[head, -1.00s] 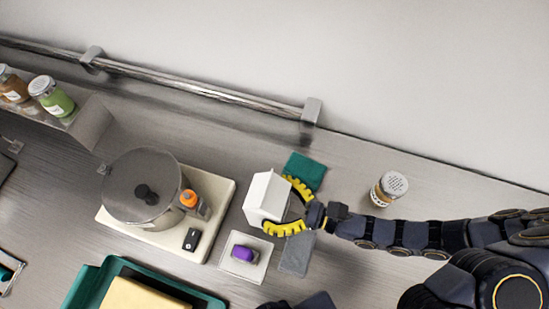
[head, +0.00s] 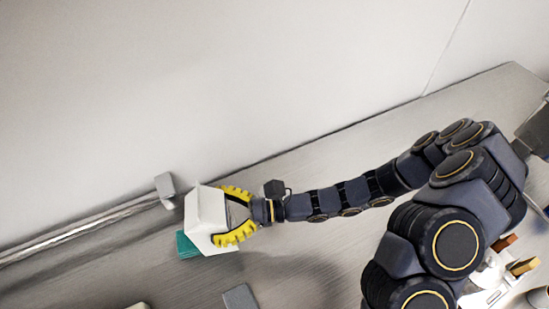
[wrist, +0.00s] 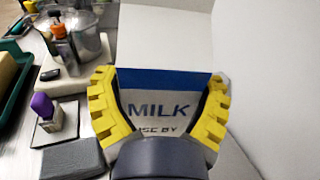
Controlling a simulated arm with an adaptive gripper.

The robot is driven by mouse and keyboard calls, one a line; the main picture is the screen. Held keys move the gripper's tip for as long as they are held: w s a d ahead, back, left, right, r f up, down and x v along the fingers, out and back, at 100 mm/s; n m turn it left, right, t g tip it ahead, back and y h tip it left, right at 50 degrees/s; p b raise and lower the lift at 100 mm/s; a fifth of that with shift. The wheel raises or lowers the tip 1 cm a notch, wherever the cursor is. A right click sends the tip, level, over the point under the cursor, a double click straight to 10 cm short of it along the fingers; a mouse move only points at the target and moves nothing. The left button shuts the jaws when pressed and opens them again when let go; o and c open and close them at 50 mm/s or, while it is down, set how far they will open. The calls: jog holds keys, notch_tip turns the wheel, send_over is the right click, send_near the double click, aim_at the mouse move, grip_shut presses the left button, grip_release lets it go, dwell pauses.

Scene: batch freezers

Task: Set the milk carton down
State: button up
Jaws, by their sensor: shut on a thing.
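The milk carton (head: 205,216) is white with a gabled top and shows at the left of the head view. My gripper (head: 236,216), with yellow ribbed fingers, is shut on the carton from its right side. In the wrist view the carton (wrist: 160,85) fills the middle, with a blue band and the word MILK between the fingers (wrist: 158,105). The carton looks upright. The head view does not show clearly whether its base touches the counter, and the wrist view hides its base.
A grey block (head: 240,298) lies in front. A wall rail (head: 80,238) runs left. The wrist view shows a purple-topped item (wrist: 45,108) on a white pad and a metal pot (wrist: 85,42). Bare counter (head: 310,255) lies right.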

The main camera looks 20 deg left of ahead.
jog(key=w+d+r+m+t+y, duration=0.1)
jog(key=w+d+r+m+t, duration=0.25)
jog(key=w+d+t, duration=0.55)
jog(key=w+d+r+m+t, duration=0.35)
jog(key=w+d, duration=0.25)
jog(key=w, duration=0.7)
jog(key=w+d+r+m+t+h, duration=0.2)
jog(key=w+d+m+t, duration=0.15)
jog(key=d, duration=0.35)
jog(key=w+d+r+m+t+h, duration=0.1)
jog(key=w+d+m+t+h, duration=0.3)
jog(key=d, duration=0.4)
jog(key=d+f+m+t+h, duration=0.4)
jog(key=d+f, duration=0.1)
jog(key=f, duration=0.2)
jog(key=w+d+f, duration=0.2)
jog(key=w+f, duration=1.1)
jog(key=shift+w+d+f+h, duration=0.15)
jog(key=shift+w+h, duration=0.15)
jog(key=shift+w, duration=0.1)
jog(key=o, duration=1)
